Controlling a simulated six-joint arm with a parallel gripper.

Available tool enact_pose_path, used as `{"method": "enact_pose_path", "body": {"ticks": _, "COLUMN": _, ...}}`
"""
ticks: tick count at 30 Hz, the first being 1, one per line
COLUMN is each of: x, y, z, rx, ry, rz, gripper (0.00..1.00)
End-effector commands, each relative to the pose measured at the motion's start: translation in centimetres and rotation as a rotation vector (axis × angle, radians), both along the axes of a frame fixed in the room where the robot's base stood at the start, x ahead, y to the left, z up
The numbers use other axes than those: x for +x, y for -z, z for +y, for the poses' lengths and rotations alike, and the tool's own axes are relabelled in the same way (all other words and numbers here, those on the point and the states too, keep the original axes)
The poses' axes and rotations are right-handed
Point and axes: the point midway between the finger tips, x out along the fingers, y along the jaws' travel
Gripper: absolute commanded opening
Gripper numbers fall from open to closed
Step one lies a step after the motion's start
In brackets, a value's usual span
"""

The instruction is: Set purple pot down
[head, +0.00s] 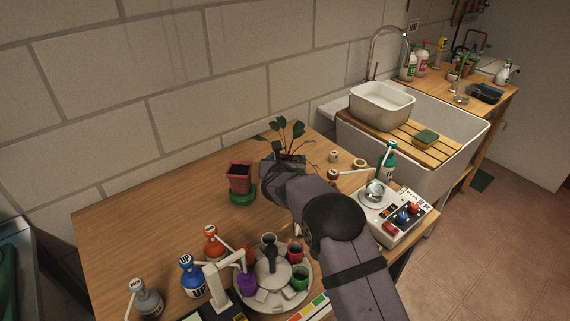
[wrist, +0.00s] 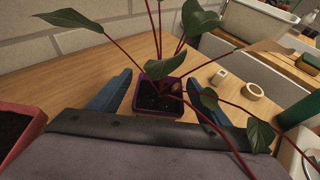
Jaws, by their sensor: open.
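The purple pot (wrist: 158,98) holds dark soil and a leafy plant with red stems. In the wrist view it sits upright on the wooden table between the two blue fingers of my gripper (wrist: 159,82). The fingers are spread, with a gap visible on each side of the pot. In the head view my gripper (head: 277,168) is over the table's far middle and hides most of the pot; the plant's leaves (head: 284,129) rise behind it.
Small rings (head: 333,176) and a control box (head: 403,214) are to the right. Bottles (head: 193,277) and a round carousel (head: 272,272) crowd the front. The table's (head: 150,222) left side is clear.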

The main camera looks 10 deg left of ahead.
Motion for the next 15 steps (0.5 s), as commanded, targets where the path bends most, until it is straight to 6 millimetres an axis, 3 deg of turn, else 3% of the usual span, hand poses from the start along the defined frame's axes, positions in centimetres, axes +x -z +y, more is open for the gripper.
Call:
{"method": "enact_pose_path", "body": {"ticks": 8, "x": -1.9, "y": -0.9, "z": 0.1, "rx": 0.000, "ry": -0.001, "rz": -0.002, "gripper": 0.70}}
{"method": "enact_pose_path", "body": {"ticks": 15, "x": -5.4, "y": -2.3, "z": 0.1, "rx": 0.001, "ry": -0.002, "rz": -0.002, "gripper": 0.70}}
